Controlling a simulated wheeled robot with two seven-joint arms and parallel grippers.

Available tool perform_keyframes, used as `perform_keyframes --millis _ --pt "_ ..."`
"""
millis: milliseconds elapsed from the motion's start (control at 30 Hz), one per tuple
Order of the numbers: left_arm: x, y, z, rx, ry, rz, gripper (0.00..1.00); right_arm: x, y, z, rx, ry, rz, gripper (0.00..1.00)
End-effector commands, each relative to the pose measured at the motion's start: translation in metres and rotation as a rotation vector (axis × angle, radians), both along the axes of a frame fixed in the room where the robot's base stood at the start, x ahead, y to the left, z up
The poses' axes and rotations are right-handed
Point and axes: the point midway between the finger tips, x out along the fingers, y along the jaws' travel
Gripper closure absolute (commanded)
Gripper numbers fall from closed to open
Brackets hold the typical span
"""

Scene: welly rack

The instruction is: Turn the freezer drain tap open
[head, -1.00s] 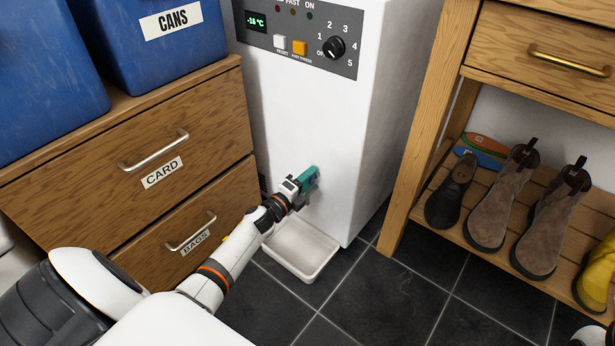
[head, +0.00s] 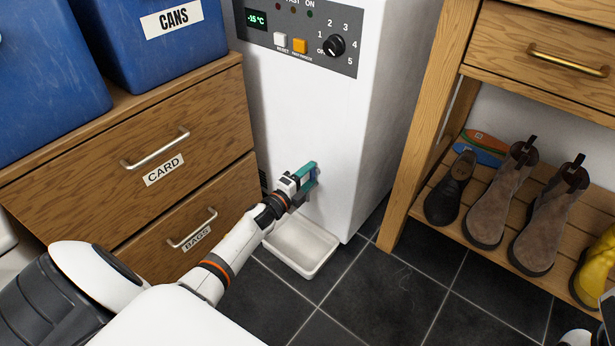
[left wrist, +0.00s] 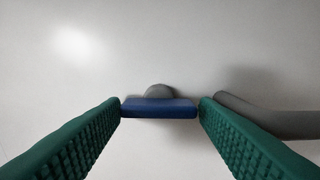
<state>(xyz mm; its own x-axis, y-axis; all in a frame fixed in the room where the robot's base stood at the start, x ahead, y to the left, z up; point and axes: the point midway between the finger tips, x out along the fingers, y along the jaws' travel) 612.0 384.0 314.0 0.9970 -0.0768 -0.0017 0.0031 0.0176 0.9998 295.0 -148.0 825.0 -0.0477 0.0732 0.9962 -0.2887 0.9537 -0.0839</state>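The white freezer (head: 310,110) stands in the middle of the head view, with the drain tap low on its front. In the left wrist view the tap's blue handle (left wrist: 158,108) spans the space between my green fingertips, its ends against them. A grey round stem (left wrist: 160,91) shows behind it, and a grey pipe (left wrist: 265,118) runs off to the right, partly behind the right finger. My left gripper (head: 308,177) is shut on the blue handle, close to the freezer front; it also shows in the left wrist view (left wrist: 160,110).
A white tray (head: 318,262) lies on the dark tiled floor below the tap. A wooden drawer unit (head: 110,150) stands at left with blue bins (head: 180,65) on top. A wooden rack (head: 425,160) with shoes and boots stands at right.

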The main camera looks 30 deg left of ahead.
Motion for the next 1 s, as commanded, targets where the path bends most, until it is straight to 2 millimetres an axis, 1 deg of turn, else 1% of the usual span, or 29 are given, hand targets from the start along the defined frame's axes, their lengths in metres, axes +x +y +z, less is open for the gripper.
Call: perform_keyframes --millis 33,67,667,767,833,967,1000 --pt "0.0 0.0 0.0 0.001 0.0 0.0 0.37 0.0 0.0 0.0 0.001 0.0 0.0 1.0" --pt "0.0 0.0 0.0 0.001 0.0 0.0 0.33 0.0 0.0 0.0 0.002 0.0 0.0 1.0" --pt "0.0 -0.001 -0.001 0.023 -0.002 -0.001 0.33 0.001 0.0 -0.002 -0.003 0.0 -0.002 1.0" --pt "0.0 -0.001 -0.002 0.104 -0.009 -0.001 0.33 0.001 0.0 -0.008 -0.003 -0.001 -0.001 1.0" --pt "0.0 -0.001 -0.004 0.207 -0.017 -0.001 0.33 0.0 0.0 -0.015 -0.002 -0.001 -0.001 1.0" --pt "0.0 -0.001 -0.004 0.49 -0.041 0.0 0.33 0.0 0.0 -0.031 -0.002 -0.002 -0.001 1.0" --pt "0.0 -0.001 -0.004 0.589 -0.048 -0.001 0.33 0.0 0.0 -0.035 -0.001 -0.001 -0.001 1.0"
